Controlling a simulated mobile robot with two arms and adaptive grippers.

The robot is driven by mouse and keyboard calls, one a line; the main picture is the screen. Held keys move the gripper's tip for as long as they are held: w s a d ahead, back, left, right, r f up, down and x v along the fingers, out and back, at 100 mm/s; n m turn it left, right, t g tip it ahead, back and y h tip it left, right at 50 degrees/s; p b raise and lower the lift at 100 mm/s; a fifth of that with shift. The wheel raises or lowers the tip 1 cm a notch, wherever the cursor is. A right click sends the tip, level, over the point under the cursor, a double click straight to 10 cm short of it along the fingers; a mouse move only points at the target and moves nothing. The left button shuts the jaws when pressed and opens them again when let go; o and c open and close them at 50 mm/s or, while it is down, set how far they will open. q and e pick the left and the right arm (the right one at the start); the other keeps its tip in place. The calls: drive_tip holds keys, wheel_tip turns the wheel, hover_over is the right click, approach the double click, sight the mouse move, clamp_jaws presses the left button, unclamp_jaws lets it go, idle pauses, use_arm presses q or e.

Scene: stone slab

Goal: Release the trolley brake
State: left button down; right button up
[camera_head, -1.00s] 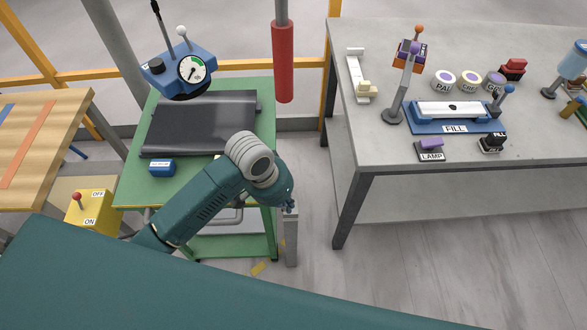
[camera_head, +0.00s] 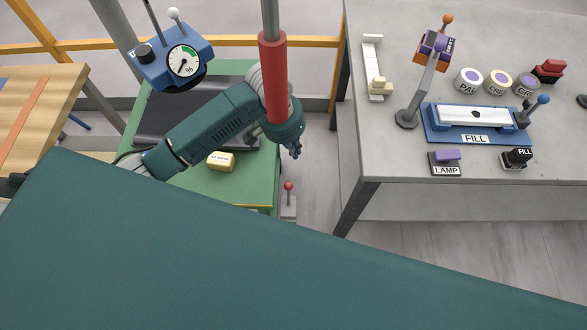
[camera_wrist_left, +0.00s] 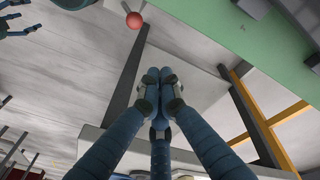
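The green trolley (camera_head: 232,190) stands left of the grey table. A short grey post with a red-knobbed lever (camera_head: 289,187) stands beside the trolley's right side; the lever looks upright. I cannot read any label on it. Its red knob also shows at the top of the left wrist view (camera_wrist_left: 134,20). My left gripper (camera_head: 295,150) is above the lever in the head view, apart from the knob. In the wrist view its fingers (camera_wrist_left: 160,75) meet at the tips with nothing seen between them. Fingers that look like my right gripper's (camera_wrist_left: 14,20) show partly at the top left there.
A hanging red cylinder (camera_head: 273,80) overlaps my left forearm in the head view. A blue gauge box (camera_head: 172,58) is at the trolley's back. A yellow block (camera_head: 221,161) lies on the trolley. The grey table (camera_head: 390,150) edge is to the right.

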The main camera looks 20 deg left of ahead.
sight(288, 194)
use_arm(q)
wheel_tip(288, 194, down, 10)
drive_tip(key=w+d, duration=0.1)
drive_tip(key=d, duration=0.1)
drive_tip(key=s+p, duration=0.1)
drive_tip(key=s+a+p, duration=0.1)
drive_tip(key=s+p, duration=0.1)
drive_tip(key=shift+s+a+r, duration=0.25)
drive_tip(key=shift+a+r, duration=0.05)
drive_tip(key=shift+r, duration=0.1)
use_arm(e)
drive_tip(key=r, duration=0.3)
drive_tip(key=shift+a, duration=0.25)
drive_tip(key=shift+w, duration=0.2)
use_arm(q)
drive_tip(key=shift+w, duration=0.1)
use_arm(e)
drive_tip(key=shift+d, duration=0.1)
